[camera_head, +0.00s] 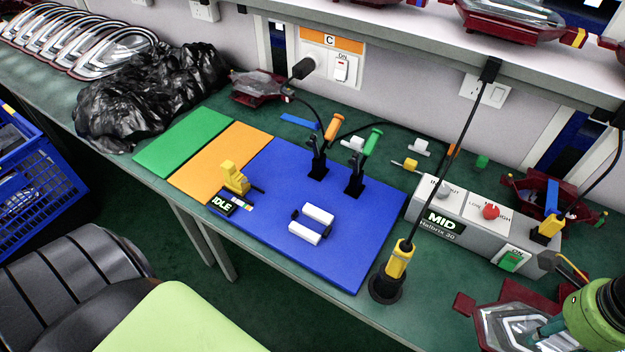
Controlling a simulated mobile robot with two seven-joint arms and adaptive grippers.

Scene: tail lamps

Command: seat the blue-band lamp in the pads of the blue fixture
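The blue fixture (285,250) is a flat blue board in the middle of the green bench. Its white pads (311,224) are bare, with no lamp on them. Two black toggle clamps stand behind them, one with an orange handle (334,127), one with a green handle (372,142). A dark red lamp with a blue band (552,196) lies at the right, behind the grey control box. Another red, clear-lensed lamp (492,318) lies at the bottom right; its band colour is hidden. My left gripper is out of view.
A grey control box (430,222) and a black-based yellow-handled tool (388,285) on a cord stand right of the fixture. Orange (205,182) and green boards (183,143), black plastic (150,97) and another lamp (256,86) lie leftward. A shelf overhangs the back.

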